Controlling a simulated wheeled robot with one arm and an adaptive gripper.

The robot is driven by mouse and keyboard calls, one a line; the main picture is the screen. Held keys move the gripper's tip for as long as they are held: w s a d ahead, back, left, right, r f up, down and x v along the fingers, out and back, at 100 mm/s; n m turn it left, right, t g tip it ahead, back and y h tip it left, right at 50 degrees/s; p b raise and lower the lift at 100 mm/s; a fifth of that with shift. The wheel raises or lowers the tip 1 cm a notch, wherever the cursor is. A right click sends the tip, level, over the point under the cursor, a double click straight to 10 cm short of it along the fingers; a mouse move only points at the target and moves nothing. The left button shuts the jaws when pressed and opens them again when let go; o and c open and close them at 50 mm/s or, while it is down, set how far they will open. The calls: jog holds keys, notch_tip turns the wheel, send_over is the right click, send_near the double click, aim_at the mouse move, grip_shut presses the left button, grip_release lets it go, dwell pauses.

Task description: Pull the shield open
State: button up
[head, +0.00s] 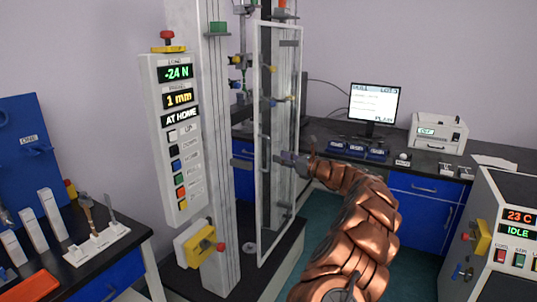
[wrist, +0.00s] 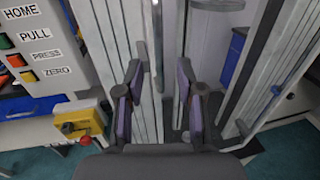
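The shield (head: 259,215) is a tall clear panel with a pale frame, standing upright at the front of the test machine in the head view. A slim upright handle (head: 264,153) shows on it. My gripper (head: 284,158) is at about mid-height of the shield, close to its right edge. In the wrist view, my gripper (wrist: 157,98) has its two fingers apart, with nothing clearly held. A narrow upright bar (wrist: 157,45) shows beyond and between the fingers; I cannot tell whether it is the handle or the frame. Contact with the shield cannot be made out.
The machine's control panel (head: 175,140) with displays and buttons stands left of the shield. A bench with specimen holders (head: 97,243) is at the left. A monitor (head: 374,104) stands on the back bench. A grey unit (head: 507,235) is at the right.

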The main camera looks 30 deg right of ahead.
jog(key=shift+p+x, duration=0.65)
jog(key=shift+x, duration=2.55)
jog(key=shift+c, duration=0.2)
grip_shut()
